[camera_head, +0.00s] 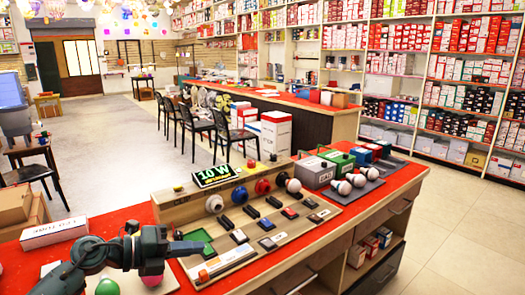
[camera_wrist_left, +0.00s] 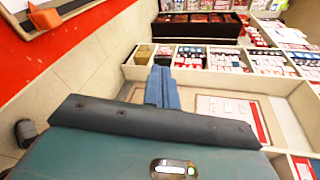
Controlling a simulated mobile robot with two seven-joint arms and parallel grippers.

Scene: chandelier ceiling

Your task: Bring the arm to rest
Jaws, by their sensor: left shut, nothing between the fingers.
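My left arm enters the head view from the lower left, dark grey-green, over the red-topped counter (camera_head: 385,195). Its gripper (camera_head: 200,248) points right, just in front of the wooden display board's left part. In the left wrist view the two blue-grey fingers (camera_wrist_left: 162,88) are together, with nothing between them. Behind them are a pale panel and shelves of boxes. I cannot tell the exact height of the gripper above the counter. My right gripper is in neither view.
The wooden display board (camera_head: 250,205) holds several bulbs and switches, with a lit sign (camera_head: 215,175) behind. A green tray (camera_head: 195,243) lies near the gripper. A white box (camera_head: 55,233) sits at the counter's left. Open floor (camera_head: 450,235) lies right of the counter.

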